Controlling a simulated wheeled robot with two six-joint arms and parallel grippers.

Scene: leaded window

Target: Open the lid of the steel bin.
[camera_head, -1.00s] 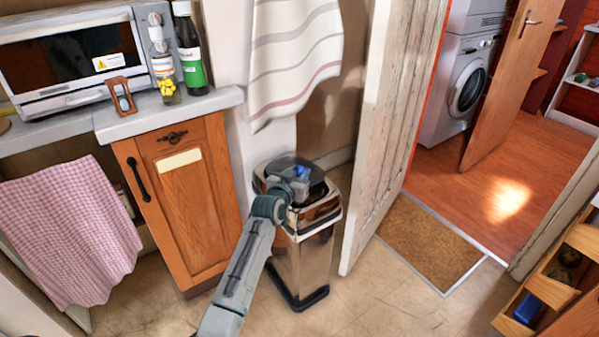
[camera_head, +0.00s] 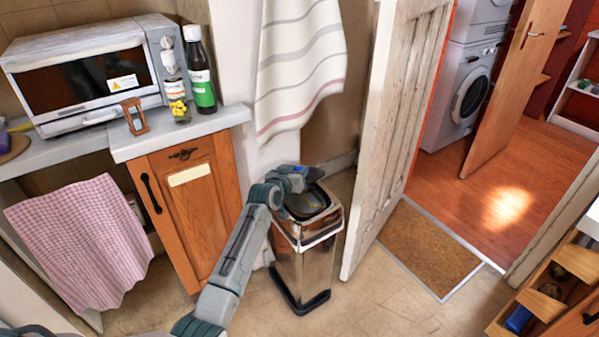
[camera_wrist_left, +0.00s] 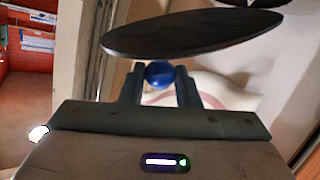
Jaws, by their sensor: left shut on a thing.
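The steel bin (camera_head: 301,265) stands on the floor between the wooden cabinet and the white door, with a shiny square body and black base. Its top (camera_head: 309,204) shows a dark recess inside a metal rim. My left gripper (camera_head: 300,177) is above the back of the bin's top. In the left wrist view its fingers (camera_wrist_left: 160,85) are shut on a small blue knob (camera_wrist_left: 159,73). A dark, round lid (camera_wrist_left: 192,35) shows nearly edge-on beside the knob. In the head view the gripper hides most of the lid, so its exact tilt is unclear.
A striped towel (camera_head: 300,65) hangs just behind the bin. The open white door (camera_head: 385,150) stands close on its right and the cabinet (camera_head: 190,205) on its left. The floor in front of the bin is clear.

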